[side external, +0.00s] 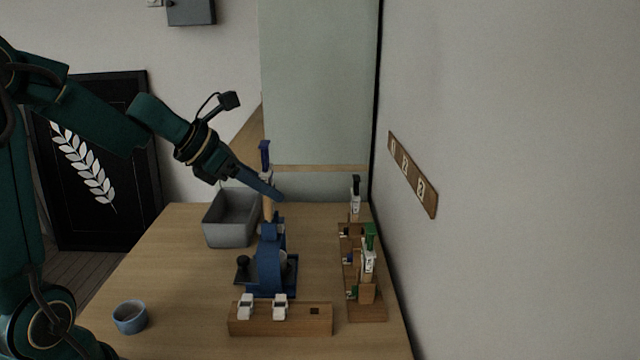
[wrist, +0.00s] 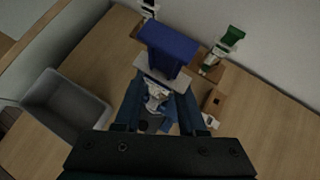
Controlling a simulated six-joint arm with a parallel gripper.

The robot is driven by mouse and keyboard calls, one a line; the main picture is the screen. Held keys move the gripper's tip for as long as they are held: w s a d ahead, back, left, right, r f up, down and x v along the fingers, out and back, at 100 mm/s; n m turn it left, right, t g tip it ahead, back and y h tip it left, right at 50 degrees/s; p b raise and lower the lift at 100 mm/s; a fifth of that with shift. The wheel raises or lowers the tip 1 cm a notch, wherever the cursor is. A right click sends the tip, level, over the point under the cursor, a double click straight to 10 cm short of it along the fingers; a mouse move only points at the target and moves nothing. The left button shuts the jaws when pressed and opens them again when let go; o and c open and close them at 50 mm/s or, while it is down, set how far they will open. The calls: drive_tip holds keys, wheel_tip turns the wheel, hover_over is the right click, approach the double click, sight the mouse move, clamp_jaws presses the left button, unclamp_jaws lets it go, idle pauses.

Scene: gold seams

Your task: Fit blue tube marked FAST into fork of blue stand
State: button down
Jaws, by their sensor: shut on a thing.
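The tube with a blue top (side external: 265,150) is held upright in my gripper (side external: 270,190), which is shut on it. Its tan lower part (side external: 268,209) hangs below the fingers, over the blue stand (side external: 268,268). In the side external view I cannot tell whether its lower end touches the stand. In the wrist view the tube's blue top (wrist: 168,45) rises beyond my gripper's fingers (wrist: 160,98) and hides part of the scene. The fork is not clearly visible, and no FAST marking can be read.
A grey bin (side external: 228,238) stands behind and left of the stand. A wooden block (side external: 265,322) with white-topped pieces lies in front. A wooden rack (side external: 368,312) with a green-topped tube (side external: 369,240) stands right, near the wall. A blue cup (side external: 130,318) sits front left, with clear table around it.

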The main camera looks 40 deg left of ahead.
drive_tip(key=shift+f, duration=0.9)
idle(1.6)
drive_tip(key=shift+c, duration=1.4)
unclamp_jaws()
drive_tip(key=shift+s+r, duration=0.1)
drive_tip(key=v, duration=1.2)
drive_tip(key=shift+s+r, duration=0.2)
drive_tip(key=shift+s, duration=0.1)
idle(0.4)
